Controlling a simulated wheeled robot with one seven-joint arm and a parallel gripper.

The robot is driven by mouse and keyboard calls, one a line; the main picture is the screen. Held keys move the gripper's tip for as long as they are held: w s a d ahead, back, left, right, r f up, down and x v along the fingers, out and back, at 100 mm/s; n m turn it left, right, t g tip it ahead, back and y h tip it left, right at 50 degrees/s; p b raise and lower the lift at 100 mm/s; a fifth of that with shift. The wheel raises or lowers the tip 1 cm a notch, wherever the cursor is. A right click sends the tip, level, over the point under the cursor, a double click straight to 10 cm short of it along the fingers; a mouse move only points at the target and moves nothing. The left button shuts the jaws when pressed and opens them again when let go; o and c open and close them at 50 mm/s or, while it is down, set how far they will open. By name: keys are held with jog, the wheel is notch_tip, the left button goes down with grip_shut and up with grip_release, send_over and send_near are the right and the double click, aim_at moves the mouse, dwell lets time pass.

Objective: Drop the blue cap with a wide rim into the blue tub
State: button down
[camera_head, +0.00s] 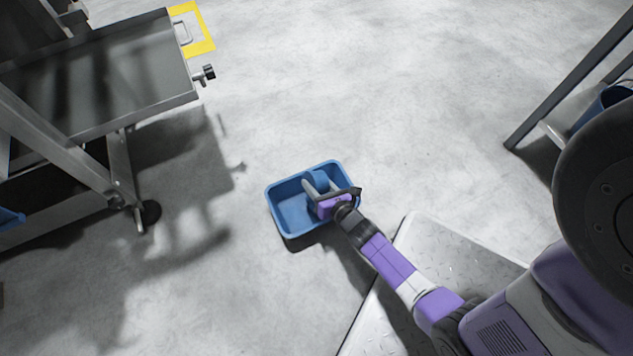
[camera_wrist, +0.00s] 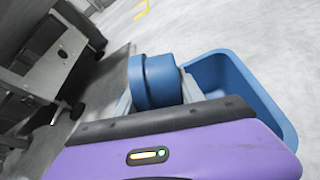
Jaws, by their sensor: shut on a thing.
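The blue tub (camera_head: 291,215) stands on the floor near the middle of the head view. It also shows at the right of the wrist view (camera_wrist: 240,83). My gripper (camera_head: 316,186) is over the tub in the head view. It is shut on the blue cap (camera_wrist: 156,82), which shows between the fingers in the wrist view as a round blue piece with a wider rim. In the head view the cap (camera_head: 318,178) is partly hidden by my gripper. I cannot tell how high the cap is above the tub's floor.
A grey metal tray table (camera_head: 110,85) on legs stands at the upper left. A yellow floor marking (camera_head: 203,40) lies beside it. A blue container (camera_head: 603,107) shows at the right behind a metal frame (camera_head: 570,85).

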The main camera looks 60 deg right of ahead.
jog(key=shift+f, duration=0.15)
jog(key=c, duration=0.6)
grip_release()
jog(key=shift+c, duration=0.2)
notch_tip(320, 180, up, 7)
jog(key=p, duration=0.5)
jog(key=shift+f+p, duration=0.15)
jog(key=shift+p, duration=0.15)
jog(key=a+r+n+t+y+p, duration=0.1)
jog(key=a+r+p, duration=0.2)
jog(key=r+p, duration=0.2)
jog(key=a+r+n+y+p, duration=0.1)
jog(key=a+r+p, duration=0.2)
jog(key=r+p, duration=0.25)
notch_tip(320, 180, up, 14)
jog(key=n+y+p, duration=0.1)
jog(key=y+p, duration=0.1)
jog(key=p, duration=1)
send_over(317, 177)
jog(key=a, duration=0.8)
jog(key=shift+w+a+r, duration=0.1)
jog(key=shift+w+r, duration=0.05)
